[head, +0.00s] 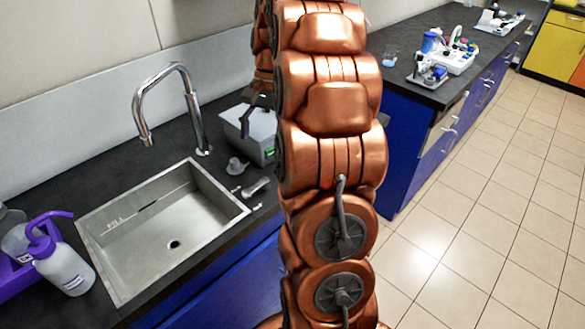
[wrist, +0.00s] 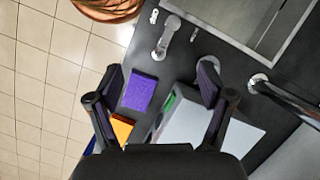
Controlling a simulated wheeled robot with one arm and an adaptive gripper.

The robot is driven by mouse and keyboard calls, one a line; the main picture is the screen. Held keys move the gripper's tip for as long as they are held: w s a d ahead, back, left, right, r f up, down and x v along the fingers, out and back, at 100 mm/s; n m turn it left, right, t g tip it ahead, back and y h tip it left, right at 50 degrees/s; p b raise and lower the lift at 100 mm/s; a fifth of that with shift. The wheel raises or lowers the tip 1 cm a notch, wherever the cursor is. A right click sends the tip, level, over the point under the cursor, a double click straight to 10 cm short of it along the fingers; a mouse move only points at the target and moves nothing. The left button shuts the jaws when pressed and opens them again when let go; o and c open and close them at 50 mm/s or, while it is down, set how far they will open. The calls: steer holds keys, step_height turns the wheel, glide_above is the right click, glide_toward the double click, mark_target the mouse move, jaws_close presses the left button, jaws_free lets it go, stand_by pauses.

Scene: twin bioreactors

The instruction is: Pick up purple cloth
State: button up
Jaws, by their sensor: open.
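The purple cloth (wrist: 140,92) lies flat on the dark counter in the wrist view, as a small purple rectangle beside a grey box. My gripper (wrist: 160,72) is open and empty above the counter. Its left finger is just left of the cloth in the picture, and its right finger is over the box side. The cloth is apart from both fingers. In the head view my arm hides the cloth, and only part of my gripper (head: 246,122) shows above the grey box.
The grey box (head: 254,134) with a green label stands right of the sink (head: 165,225) and tall faucet (head: 172,105). An orange piece (wrist: 122,128) lies near the cloth. Small grey items (head: 255,187) lie by the sink. A purple-capped bottle (head: 62,265) stands at left.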

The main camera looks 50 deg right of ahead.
steer(key=d+f+m+t, duration=0.1)
steer(key=d+f+m, duration=0.1)
steer(key=d, duration=0.5)
steer(key=d+f+m, duration=0.2)
steer(key=d+m, duration=0.1)
steer(key=d, duration=0.5)
steer(key=shift+y, duration=0.5)
steer(key=shift+p+x, duration=1.35)
steer(key=shift+x, duration=4.2)
steer(key=shift+s+a+f, duration=0.15)
steer(key=shift+a+f, duration=0.2)
steer(key=shift+f, duration=0.05)
steer(key=shift+f, duration=0.25)
steer(key=c, duration=0.7)
